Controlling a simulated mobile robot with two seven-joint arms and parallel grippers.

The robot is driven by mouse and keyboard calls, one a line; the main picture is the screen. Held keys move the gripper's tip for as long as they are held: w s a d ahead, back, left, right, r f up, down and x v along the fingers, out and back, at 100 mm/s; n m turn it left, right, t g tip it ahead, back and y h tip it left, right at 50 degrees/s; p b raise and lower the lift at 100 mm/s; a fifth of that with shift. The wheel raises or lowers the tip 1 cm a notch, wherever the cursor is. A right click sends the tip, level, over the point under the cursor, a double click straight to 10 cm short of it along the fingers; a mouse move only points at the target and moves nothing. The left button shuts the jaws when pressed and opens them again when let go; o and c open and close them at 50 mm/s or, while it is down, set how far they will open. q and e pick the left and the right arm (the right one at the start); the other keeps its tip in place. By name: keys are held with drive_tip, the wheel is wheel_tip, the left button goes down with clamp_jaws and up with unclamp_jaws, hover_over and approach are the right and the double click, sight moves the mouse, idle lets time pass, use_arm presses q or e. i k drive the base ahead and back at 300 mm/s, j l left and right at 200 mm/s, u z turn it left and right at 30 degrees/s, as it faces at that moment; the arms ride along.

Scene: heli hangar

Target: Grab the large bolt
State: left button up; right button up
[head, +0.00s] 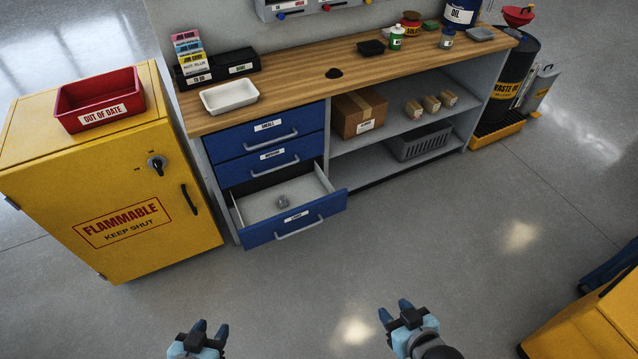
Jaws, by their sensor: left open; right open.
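The bottom blue drawer (296,224) of the workbench is pulled open. A small grey metal piece (283,201), which looks like the large bolt, lies on the drawer's pale floor; it is too small to make out its shape. My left gripper (211,329) is open and empty at the bottom edge of the view, below and to the left of the drawer. My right gripper (395,310) is open and empty, below and to the right of the drawer. Both are well apart from the drawer and the metal piece.
A yellow flammables cabinet (120,205) stands left of the drawers, with a red tray (99,101) on top. A white tray (229,96) sits on the wooden bench top (300,85). Open shelves hold a cardboard box (358,114) and grey basket (420,143). The floor before the drawer is clear.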

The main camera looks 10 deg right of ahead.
sight(282, 202)
drive_tip(key=i+l+z, duration=0.15)
drive_tip(key=i+z, duration=1)
drive_tip(key=z, duration=0.15)
drive_tip(key=i+l+z, duration=0.1)
drive_tip(key=i+z, duration=0.25)
drive_tip(key=i, duration=0.35)
drive_tip(key=i+j+z, duration=0.1)
drive_tip(key=i+z, duration=0.2)
drive_tip(key=i, duration=0.45)
drive_tip(key=i+u, duration=0.1)
drive_tip(key=u, duration=0.65)
drive_tip(key=i+l+u, duration=0.15)
drive_tip(key=u, duration=2.45)
drive_tip(key=i+j+u, duration=0.1)
drive_tip(key=u, duration=0.3)
drive_tip(key=i+u, duration=0.15)
drive_tip(key=u, duration=0.3)
drive_tip(key=i+u, duration=0.15)
drive_tip(key=u, duration=0.25)
drive_tip(key=i+j, duration=0.05)
